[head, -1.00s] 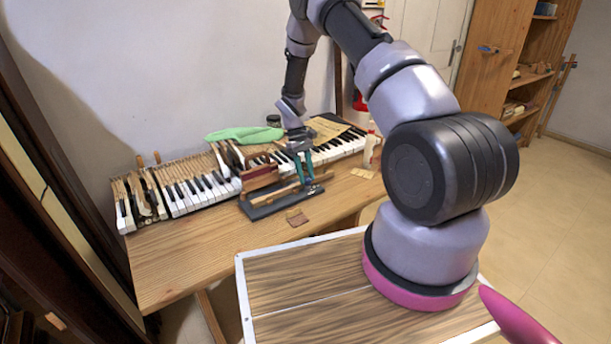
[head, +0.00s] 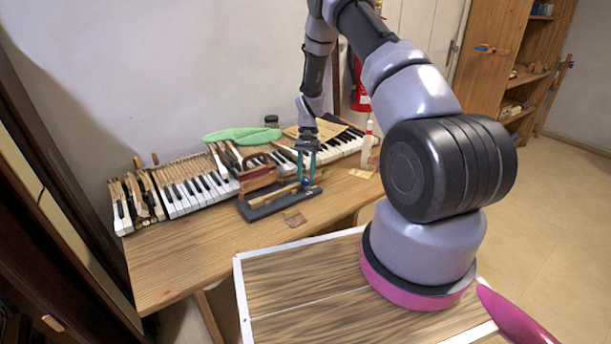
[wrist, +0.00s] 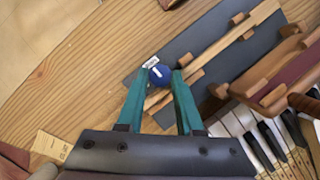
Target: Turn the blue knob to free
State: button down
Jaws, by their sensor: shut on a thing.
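The blue knob (wrist: 160,75) shows in the wrist view at the end of a dark grey base plate (wrist: 196,50). It is round with a short white mark. A small white label (wrist: 151,62) sits beside it; its writing is too small to read. My gripper (wrist: 161,74) has its two teal fingers on either side of the knob, shut on it. In the head view my gripper (head: 306,178) points down at the right end of the base plate (head: 262,208). The knob cannot be made out there.
The table's front left is clear.

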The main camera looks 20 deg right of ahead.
dwell(0.4)
jog(key=c, duration=0.6)
grip_release()
jog(key=v, duration=1)
jog(key=shift+d+r, duration=0.15)
jog(key=shift+r, duration=0.25)
jog(key=shift+r, duration=0.1)
